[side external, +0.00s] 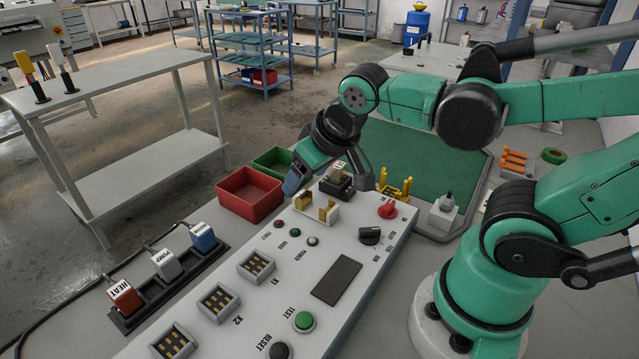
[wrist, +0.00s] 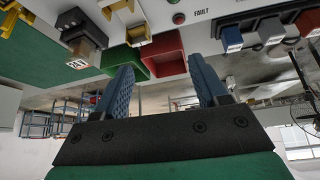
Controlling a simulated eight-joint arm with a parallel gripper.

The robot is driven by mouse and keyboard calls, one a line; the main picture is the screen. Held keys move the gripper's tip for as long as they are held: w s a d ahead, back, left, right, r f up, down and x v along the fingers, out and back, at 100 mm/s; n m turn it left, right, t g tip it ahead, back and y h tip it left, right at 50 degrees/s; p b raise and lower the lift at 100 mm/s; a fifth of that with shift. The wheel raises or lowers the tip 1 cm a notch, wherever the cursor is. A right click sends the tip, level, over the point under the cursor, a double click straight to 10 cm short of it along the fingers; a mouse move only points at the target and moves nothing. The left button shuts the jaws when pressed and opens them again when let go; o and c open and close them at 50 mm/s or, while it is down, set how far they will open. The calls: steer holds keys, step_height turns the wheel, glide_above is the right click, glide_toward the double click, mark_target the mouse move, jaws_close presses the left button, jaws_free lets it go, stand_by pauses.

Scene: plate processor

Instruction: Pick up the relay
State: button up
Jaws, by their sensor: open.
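The relay (side external: 338,171) is a small beige-grey block with a white label, seated upright in a black socket (side external: 337,187) at the far end of the light panel. In the wrist view the relay (wrist: 82,57) shows a 24V label and lies left of the left finger. My gripper (side external: 328,174) is open and empty, with blue fingers. In the side view its fingers appear on either side of the relay. In the wrist view the gripper (wrist: 162,82) has the red bin beyond its gap, and the relay is outside it. No contact shows.
A red bin (side external: 249,195) and green bin (side external: 272,162) stand left of the panel (side external: 316,257). Beige-and-white clips (side external: 316,206) and a yellow holder (side external: 396,187) flank the socket. Labelled HEAT (side external: 124,296) and PUMP (side external: 167,264) modules sit in a black rack.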

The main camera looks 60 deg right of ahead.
mark_target(337, 166)
steer(key=d+m+g+h, duration=0.1)
steer(key=m+h, duration=0.1)
steer(key=m, duration=0.1)
steer(key=w+d+f+m+g+h, duration=0.1)
steer(key=d+m+h, duration=0.1)
steer(key=d+f+m+g+h, duration=0.1)
steer(key=m+g+h, duration=0.1)
steer(key=m, duration=0.1)
steer(key=shift+w+d+f+m, duration=0.1)
steer(key=shift+w+d+m, duration=0.15)
steer(key=shift+w+m, duration=0.05)
steer(key=shift+d+f+m+g+h, duration=0.1)
steer(key=shift+d+m+g+h, duration=0.1)
steer(key=shift+m+h, duration=0.35)
steer(key=shift+d+m+g+h, duration=0.1)
steer(key=shift+m+g+h, duration=0.1)
steer(key=shift+m+h, duration=0.35)
steer(key=shift+d+m+h, duration=0.2)
steer(key=shift+m+h, duration=0.5)
steer(key=shift+m, duration=0.5)
steer(key=m+g+h, duration=0.1)
steer(key=m, duration=0.1)
steer(key=shift+s+d+m, duration=0.1)
steer(key=shift+m, duration=0.2)
steer(key=shift+d+f+m+h, duration=0.1)
steer(key=shift+d+m+h, duration=0.05)
steer(key=shift+m+h, duration=0.15)
steer(key=shift+x, duration=2.65)
steer(key=shift+s, duration=0.15)
jaws_close()
